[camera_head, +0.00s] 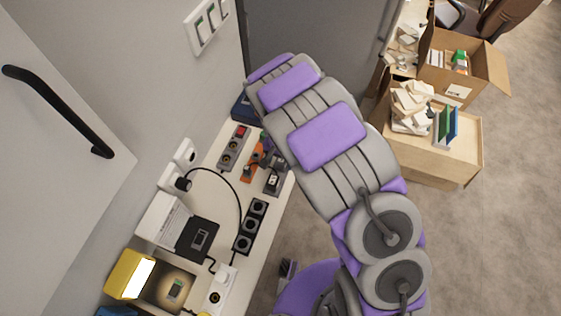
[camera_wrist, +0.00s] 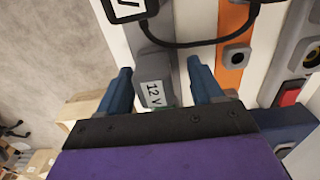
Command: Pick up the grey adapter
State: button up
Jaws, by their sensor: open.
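The grey adapter (camera_wrist: 153,93), labelled "12 V", stands out between the two blue fingers of my gripper (camera_wrist: 159,68) in the wrist view. The fingers are apart, one on each side of it, with a visible gap to the right finger and a narrower one to the left. I see no grip on it. Its lower end is partly hidden by the gripper's dark body. In the head view my arm covers most of the gripper, and I cannot clearly make out this adapter there.
A dark adapter (camera_head: 273,181) with a white label sits close by on the narrow white shelf (camera_head: 262,245). An orange power strip (camera_head: 252,167) and a grey strip with a red switch (camera_head: 234,147) lie beside it. A black cable (camera_wrist: 215,40) arches near the fingers. Cartons stand right.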

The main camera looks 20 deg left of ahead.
jog(key=shift+d+r, duration=0.1)
jog(key=shift+d, duration=0.2)
jog(key=c, duration=0.4)
jog(key=shift+a, duration=0.1)
grip_shut()
jog(key=shift+a+r, duration=0.1)
jog(key=shift+r, duration=0.3)
notch_tip(320, 180, up, 3)
jog(key=shift+r+p, duration=0.1)
jog(key=shift+p, duration=0.6)
jog(key=s+d+p, duration=0.1)
jog(key=s+d, duration=0.8)
jog(key=d, duration=0.4)
jog(key=shift+d+r+p, duration=0.2)
jog(key=shift+r+p, duration=0.15)
jog(key=shift+r, duration=0.1)
